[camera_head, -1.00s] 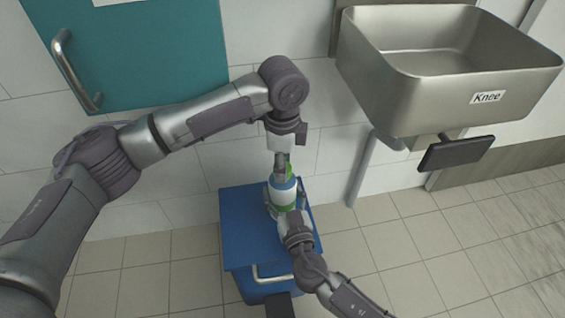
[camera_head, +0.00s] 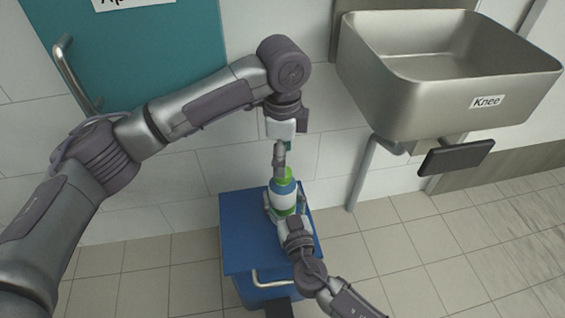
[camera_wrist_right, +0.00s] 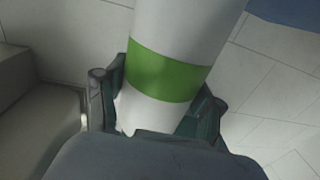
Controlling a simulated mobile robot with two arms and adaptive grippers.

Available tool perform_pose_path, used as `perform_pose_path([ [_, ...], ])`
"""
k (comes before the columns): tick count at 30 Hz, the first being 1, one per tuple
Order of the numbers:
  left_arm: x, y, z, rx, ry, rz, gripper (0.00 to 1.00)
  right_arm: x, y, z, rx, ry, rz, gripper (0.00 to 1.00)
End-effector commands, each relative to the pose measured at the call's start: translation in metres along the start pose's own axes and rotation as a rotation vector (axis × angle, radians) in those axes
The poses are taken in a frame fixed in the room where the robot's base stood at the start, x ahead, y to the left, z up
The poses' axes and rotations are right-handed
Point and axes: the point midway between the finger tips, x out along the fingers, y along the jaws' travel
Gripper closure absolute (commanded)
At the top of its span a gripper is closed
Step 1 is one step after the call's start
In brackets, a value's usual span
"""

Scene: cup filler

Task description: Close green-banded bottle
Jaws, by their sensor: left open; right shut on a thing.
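The green-banded bottle (camera_head: 284,196) stands upright above the blue cart, white with a blue upper part and a green cap (camera_head: 283,173) on top. In the right wrist view its white body and green band (camera_wrist_right: 168,76) fill the middle. My right gripper (camera_head: 279,213) is shut around the bottle's lower part, with a finger on each side. My left gripper (camera_head: 279,162) is open and points down just above the cap. Its fingertips overlap the cap's upper edge in the picture, so I cannot tell whether they touch it.
The blue cart (camera_head: 245,235) with a pale handle stands below the bottle, against the white tiled wall. A steel sink (camera_head: 440,95) labelled "Knee", with a dark knee plate (camera_head: 456,157), hangs at the right. A teal door (camera_head: 150,60) is at the upper left. Tiled floor is clear at the right.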

Motion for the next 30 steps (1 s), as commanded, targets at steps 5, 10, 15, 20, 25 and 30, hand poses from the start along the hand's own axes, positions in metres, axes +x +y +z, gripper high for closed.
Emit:
perform_pose_path([
  [5, -0.001, 0.000, 0.000, 0.000, 0.000, 0.001, 0.32, 0.000, 0.000, 0.000, 0.000, 0.000, 0.000, 1.00],
  [10, -0.002, 0.000, 0.000, -0.020, 0.000, 0.000, 0.35, 0.000, 0.000, 0.000, 0.000, 0.000, 0.000, 1.00],
  [15, -0.013, -0.001, -0.001, -0.198, -0.001, -0.006, 0.35, 0.000, 0.000, 0.000, 0.000, 0.000, 0.000, 1.00],
  [20, -0.024, -0.001, 0.000, -0.455, -0.001, -0.006, 0.35, 0.000, 0.000, 0.000, 0.000, 0.000, 0.000, 1.00],
  [25, -0.033, -0.001, 0.000, -0.664, -0.001, -0.003, 0.35, 0.000, 0.000, 0.000, 0.000, 0.000, 0.000, 1.00],
  [30, -0.036, 0.000, 0.000, -0.745, 0.000, 0.000, 0.35, 0.000, 0.000, 0.000, 0.000, 0.000, 0.000, 1.00],
])
